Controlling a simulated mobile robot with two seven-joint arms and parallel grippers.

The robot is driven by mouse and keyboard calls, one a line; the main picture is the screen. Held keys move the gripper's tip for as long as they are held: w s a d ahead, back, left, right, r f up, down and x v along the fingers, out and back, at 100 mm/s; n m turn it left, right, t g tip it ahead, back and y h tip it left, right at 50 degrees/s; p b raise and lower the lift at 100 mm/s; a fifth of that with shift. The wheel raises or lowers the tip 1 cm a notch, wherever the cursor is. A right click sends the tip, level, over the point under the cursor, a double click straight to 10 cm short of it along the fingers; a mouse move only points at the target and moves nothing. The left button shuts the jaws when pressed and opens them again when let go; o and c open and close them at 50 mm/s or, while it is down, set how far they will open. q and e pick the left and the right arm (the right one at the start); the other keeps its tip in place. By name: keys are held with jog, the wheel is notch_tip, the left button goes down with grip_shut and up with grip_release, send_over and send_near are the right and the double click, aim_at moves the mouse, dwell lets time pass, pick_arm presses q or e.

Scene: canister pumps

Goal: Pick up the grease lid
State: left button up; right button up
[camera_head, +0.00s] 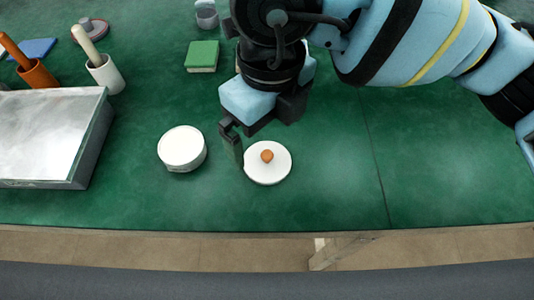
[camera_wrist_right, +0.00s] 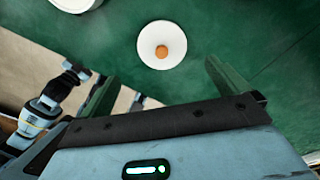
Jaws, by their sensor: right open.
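The grease lid (camera_head: 280,172) is a white disc with a small orange-brown knob in its middle, lying flat on the green table top. In the right wrist view the lid (camera_wrist_right: 150,52) shows ahead of the fingers, between their lines. My right gripper (camera_head: 240,150) is open and empty, pointing down beside the lid. One dark finger shows just left of the lid; the other is mostly hidden by the hand. Both fingers of the right gripper (camera_wrist_right: 165,88) show apart in the wrist view. My left gripper cannot be made out.
A white round canister (camera_head: 182,148) stands left of the lid. A metal box (camera_head: 95,145) is at the left, with a white cup (camera_head: 106,75) and a brown cup (camera_head: 38,76) behind it. A green sponge-like block (camera_head: 202,56) lies farther back. The table right of the lid is clear.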

aim_at(267, 154)
jog(key=shift+w+d+r, duration=0.1)
jog(key=shift+w+d, duration=0.1)
jog(key=shift+w, duration=0.05)
jog(key=shift+s+a+f, duration=0.1)
jog(key=shift+f, duration=1.45)
jog(key=f, duration=0.4)
jog(key=shift+a+f+b, duration=0.2)
jog(key=shift+f+b, duration=0.15)
jog(key=shift+b, duration=0.05)
jog(key=shift+c, duration=0.8)
jog(key=c, duration=0.9)
jog(key=shift+r, duration=0.15)
jog(key=shift+r, duration=0.65)
notch_tip(267, 154, up, 2)
jog(key=shift+r, duration=0.15)
jog(key=s+a, duration=0.3)
jog(key=a, duration=0.1)
jog(key=s+a, duration=0.3)
jog(key=a, duration=0.1)
jog(key=s+a+r, duration=0.1)
jog(key=s+a, duration=0.2)
jog(key=a, duration=0.2)
jog(key=shift+s+r, duration=0.1)
jog(key=shift+s, duration=0.1)
